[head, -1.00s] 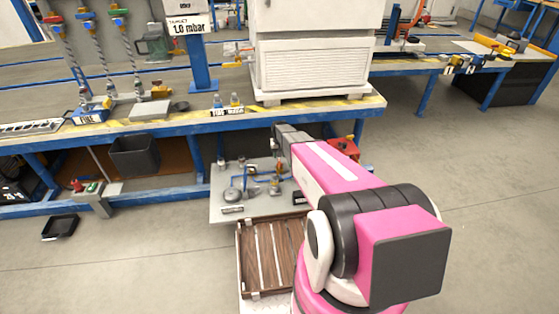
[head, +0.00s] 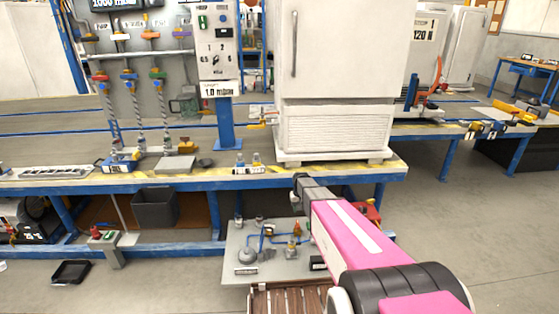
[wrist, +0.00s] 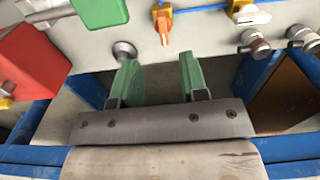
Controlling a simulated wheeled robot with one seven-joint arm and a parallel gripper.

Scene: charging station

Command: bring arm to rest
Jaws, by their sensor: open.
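My pink arm (head: 355,240) reaches forward from the lower right in the head view. The fingertips are not clearly visible in the head view.
The blue-framed workbench (head: 190,184) carries a white cabinet (head: 335,75). A grey fittings plate (head: 240,272) and a brown slatted tray (head: 290,300) lie below its edge. A red block (wrist: 32,58) and a green block (wrist: 98,10) are close in the wrist view. Floor at right is open.

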